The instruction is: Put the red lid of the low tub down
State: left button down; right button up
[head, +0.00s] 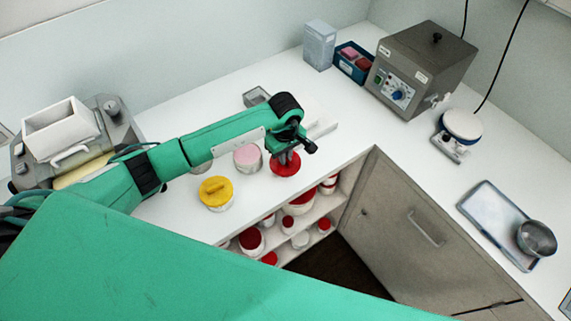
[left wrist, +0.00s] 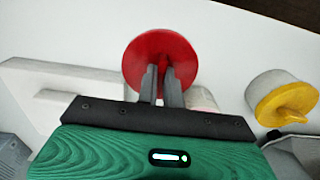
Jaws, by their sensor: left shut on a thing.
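The red lid (head: 285,168) is a round disc near the front edge of the white counter (head: 330,150). My left gripper (head: 288,156) is above it and shut on its raised grip; the hold shows in the left wrist view, where the lid (left wrist: 140,62) lies beyond the fingers (left wrist: 162,88). I cannot tell whether the lid touches the counter. The low tub (head: 248,160), white with a pink top surface, stands uncovered just left of the lid. In the left wrist view it is mostly hidden behind the gripper. My right gripper is not in view.
A tub with a yellow lid (head: 215,191) stands left of the pink one. Behind my gripper are a small grey tray (head: 256,97) and a white slab (head: 322,122). Shelves below hold several red-lidded tubs.

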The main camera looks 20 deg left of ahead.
pick_arm(q)
notch_tip(320, 180, down, 4)
jog(key=shift+r+b, duration=0.15)
jog(key=shift+b, duration=0.5)
jog(key=shift+r, duration=0.1)
jog(key=shift+f, duration=0.2)
jog(key=c, duration=1.5)
grip_release()
jog(key=shift+c, duration=0.2)
